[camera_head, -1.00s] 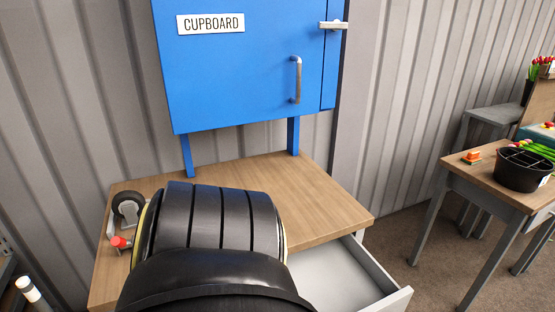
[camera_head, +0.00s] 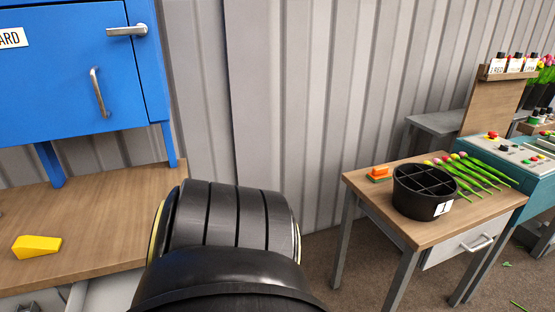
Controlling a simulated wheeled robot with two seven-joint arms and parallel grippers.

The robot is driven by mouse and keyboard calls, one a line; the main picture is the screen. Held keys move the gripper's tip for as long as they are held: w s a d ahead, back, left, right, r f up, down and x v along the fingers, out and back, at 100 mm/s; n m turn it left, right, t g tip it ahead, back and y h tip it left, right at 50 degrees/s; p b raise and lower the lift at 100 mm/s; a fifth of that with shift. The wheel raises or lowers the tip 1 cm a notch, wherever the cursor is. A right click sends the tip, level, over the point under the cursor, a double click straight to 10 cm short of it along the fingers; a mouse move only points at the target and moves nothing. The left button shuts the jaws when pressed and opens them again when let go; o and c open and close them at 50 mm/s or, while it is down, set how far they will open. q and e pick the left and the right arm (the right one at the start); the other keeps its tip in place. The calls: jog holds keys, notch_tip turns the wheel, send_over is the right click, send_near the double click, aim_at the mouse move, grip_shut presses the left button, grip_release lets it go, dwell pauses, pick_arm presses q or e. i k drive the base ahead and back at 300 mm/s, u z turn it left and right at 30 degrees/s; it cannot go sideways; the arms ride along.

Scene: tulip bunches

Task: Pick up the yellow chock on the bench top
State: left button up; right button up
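The yellow chock (camera_head: 36,246) is a small wedge-shaped block. It lies on the wooden bench top (camera_head: 110,228), at the left of the head view, below the blue cupboard. Nothing touches or covers it. A large black ribbed link of my own arm fills the lower middle of the view and hides the right end of the bench. Neither of my grippers is in view.
The blue cupboard (camera_head: 60,95) stands above the bench, its door shut. To the right, a small table (camera_head: 375,205) carries a black divided bucket (camera_head: 424,192), an orange-topped item (camera_head: 379,173) and loose tulips (camera_head: 480,172). Floor shows between bench and table.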

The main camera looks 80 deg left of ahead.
aim_at(25, 247)
jog(key=i, duration=0.3)
jog(key=u, duration=3.15)
